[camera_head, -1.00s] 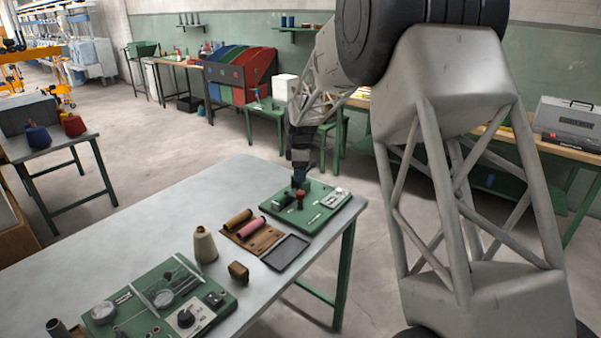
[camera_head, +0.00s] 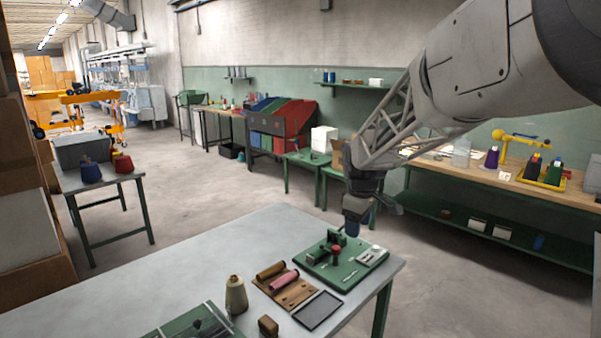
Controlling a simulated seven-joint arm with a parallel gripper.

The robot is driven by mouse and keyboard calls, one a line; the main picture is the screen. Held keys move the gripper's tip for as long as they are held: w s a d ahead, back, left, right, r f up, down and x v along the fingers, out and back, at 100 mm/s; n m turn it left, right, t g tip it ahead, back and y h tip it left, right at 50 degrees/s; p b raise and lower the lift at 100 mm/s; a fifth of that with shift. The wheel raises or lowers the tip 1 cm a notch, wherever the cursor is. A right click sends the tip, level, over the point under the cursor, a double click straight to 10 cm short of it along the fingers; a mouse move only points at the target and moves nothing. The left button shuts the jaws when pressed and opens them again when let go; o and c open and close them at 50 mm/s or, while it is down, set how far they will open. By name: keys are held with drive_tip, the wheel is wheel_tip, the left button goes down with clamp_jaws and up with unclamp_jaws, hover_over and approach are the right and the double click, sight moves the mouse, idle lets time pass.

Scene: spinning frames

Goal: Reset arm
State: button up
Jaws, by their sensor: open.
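My arm reaches in from the upper right, and my gripper (camera_head: 354,230) hangs at its end, pointing down. It is open, and no held thing shows in it. It is above and to the right of the green board (camera_head: 318,268) with small fittings, near the far right corner of the grey table (camera_head: 130,295). A red knob (camera_head: 336,251) stands on that board. The gripper looks apart from the board and table. Its fingertips are small and dark here.
On the table are a tan thread cone (camera_head: 236,296), two spools on a brown board (camera_head: 292,294), a dark tray (camera_head: 318,310), a brown block (camera_head: 268,325) and a second green board (camera_head: 185,325). A wooden-topped bench (camera_head: 480,178) stands behind on the right. Open floor lies left of centre.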

drive_tip(key=s+d+r+m+t, duration=0.1)
drive_tip(key=s+r+m, duration=0.15)
drive_tip(key=s, duration=0.85)
drive_tip(key=s+d+r+m, duration=0.1)
drive_tip(key=s+r+m, duration=0.15)
drive_tip(key=s, duration=0.75)
drive_tip(key=s+f+m, duration=0.2)
drive_tip(key=s+m, duration=0.1)
drive_tip(key=s, duration=0.6)
drive_tip(key=s+d+f+m, duration=0.1)
drive_tip(key=s+f+m, duration=0.1)
drive_tip(key=s, duration=0.7)
drive_tip(key=shift+d+f+m+t, duration=0.25)
drive_tip(key=shift+m+t, duration=0.15)
drive_tip(key=shift+m, duration=0.1)
